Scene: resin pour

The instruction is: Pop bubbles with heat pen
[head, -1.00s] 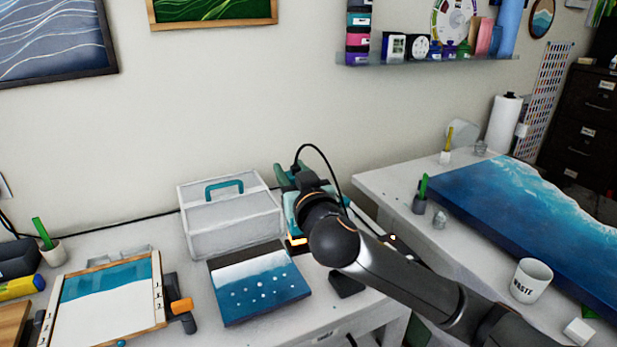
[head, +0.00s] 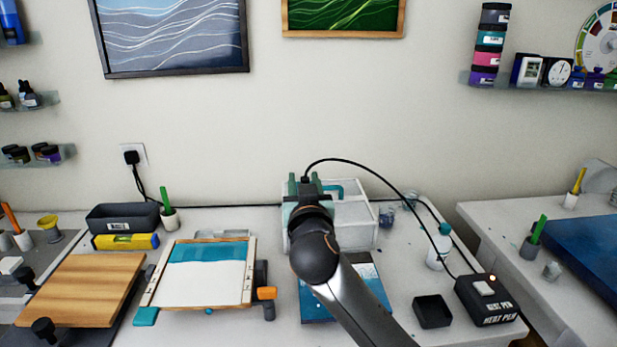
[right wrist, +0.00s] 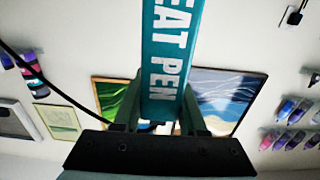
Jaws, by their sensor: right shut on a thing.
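My right gripper (head: 306,184) is shut on the teal heat pen. The heat pen (right wrist: 170,62) stands between the fingers in the right wrist view, its white lettering readable. In the head view my wrist hides most of the pen, and its tip cannot be seen. The gripper is in front of the white box, above the back of the blue-and-white resin panel (head: 374,292). My arm covers the panel's middle, so its bubbles cannot be made out now. A black cable loops from the pen toward the black heat pen station (head: 487,300). My left gripper is not in view.
A white box (head: 357,228) with a teal handle stands behind the panel. A framed teal-and-white panel (head: 207,275) lies to the left, with a wooden board (head: 80,290) beyond it. A small black tray (head: 432,311) and white bottle (head: 438,250) are on the right.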

